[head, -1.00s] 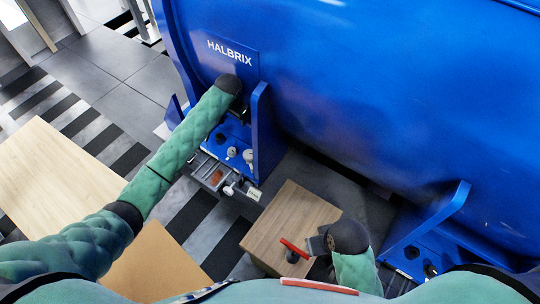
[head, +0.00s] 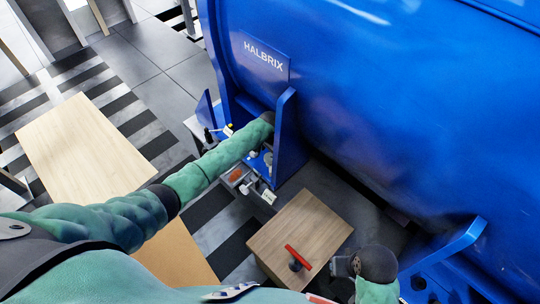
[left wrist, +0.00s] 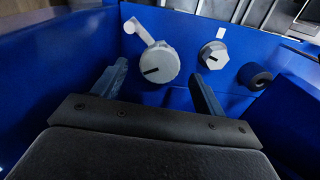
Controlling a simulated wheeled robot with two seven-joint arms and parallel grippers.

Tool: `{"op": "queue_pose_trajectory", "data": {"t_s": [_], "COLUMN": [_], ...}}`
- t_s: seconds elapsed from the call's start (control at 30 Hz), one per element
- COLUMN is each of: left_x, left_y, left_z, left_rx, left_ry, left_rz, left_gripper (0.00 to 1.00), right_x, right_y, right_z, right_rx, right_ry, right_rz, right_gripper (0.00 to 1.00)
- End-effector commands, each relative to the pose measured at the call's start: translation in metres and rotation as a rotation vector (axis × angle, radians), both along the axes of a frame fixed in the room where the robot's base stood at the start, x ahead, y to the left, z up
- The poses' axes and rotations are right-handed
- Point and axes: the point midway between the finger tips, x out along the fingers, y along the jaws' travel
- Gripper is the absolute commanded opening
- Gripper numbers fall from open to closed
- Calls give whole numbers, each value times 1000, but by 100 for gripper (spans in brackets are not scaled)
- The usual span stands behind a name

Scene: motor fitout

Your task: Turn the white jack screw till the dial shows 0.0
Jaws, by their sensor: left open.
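In the left wrist view a white round knob (left wrist: 160,63) with a lever arm and a black mark is on a blue plate. To its right is a smaller white hex-shaped knob (left wrist: 213,55), also with a black mark. I cannot tell which of them is the jack screw, and no dial reading is legible. My left gripper (left wrist: 158,88) is open and empty, its fingers apart below the round knob, the right finger near the hex knob. In the head view my left forearm hides that gripper. My right gripper (head: 342,266) is by the wooden box; its jaws are unclear.
A dark cylinder (left wrist: 255,76) is right of the hex knob. A blue upright bracket (head: 286,140) borders the work spot under the large blue tank (head: 400,100). A red-handled tool (head: 298,257) is on a wooden box (head: 285,240). A pale table top (head: 85,150) is at left.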

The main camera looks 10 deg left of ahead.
Motion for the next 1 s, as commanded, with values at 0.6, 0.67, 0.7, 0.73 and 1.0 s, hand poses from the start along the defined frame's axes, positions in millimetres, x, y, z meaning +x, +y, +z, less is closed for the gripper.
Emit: {"op": "queue_pose_trajectory", "data": {"t_s": [0.6, 0.67, 0.7, 0.73, 1.0], "left_x": [0, 0, 0, 0, 0], "left_y": [0, -1, 0, 0, 0], "left_z": [-27, -27, -27, -27, -26], "left_rx": [-1, 0, 0, 0, 0], "left_ry": [-1, 0, 0, 0, 0], "left_rz": [0, 0, 0, 0, -8], "left_gripper": [66, 54, 46, 40, 27], "right_x": [-6, -5, -5, -4, -3], "right_y": [1, 1, 1, 1, 0], "right_z": [2, 2, 3, 3, 3], "right_rx": [2, 2, 3, 3, -1], "right_ry": [19, 17, 15, 14, 10], "right_rz": [-7, -7, -7, -7, -4], "right_gripper": [36, 36, 36, 36, 36]}}
